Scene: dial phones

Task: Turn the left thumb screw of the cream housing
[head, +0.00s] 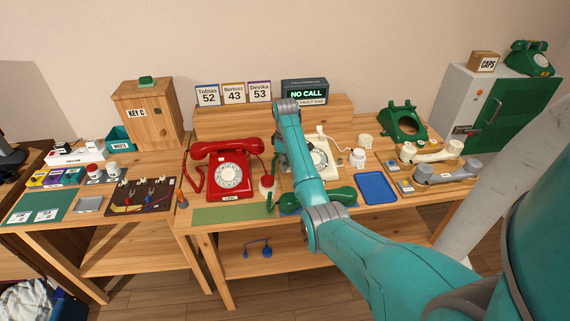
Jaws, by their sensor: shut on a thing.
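The cream housing (319,154) is a cream dial phone body on the middle table, right of the red phone. My teal arm crosses in front of it and covers its left part. Its dial shows just right of my arm. The left thumb screw is hidden. My arm's wrist end is raised above the back of the housing, and my gripper is hidden behind the arm. I cannot see its fingers or what they touch.
A red dial phone (229,171) stands close on the left. A green handset (330,196) lies in front, partly behind my arm. A blue tray (376,188) and a white jar (358,157) are on the right. A wooden riser (225,120) with number cards stands behind.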

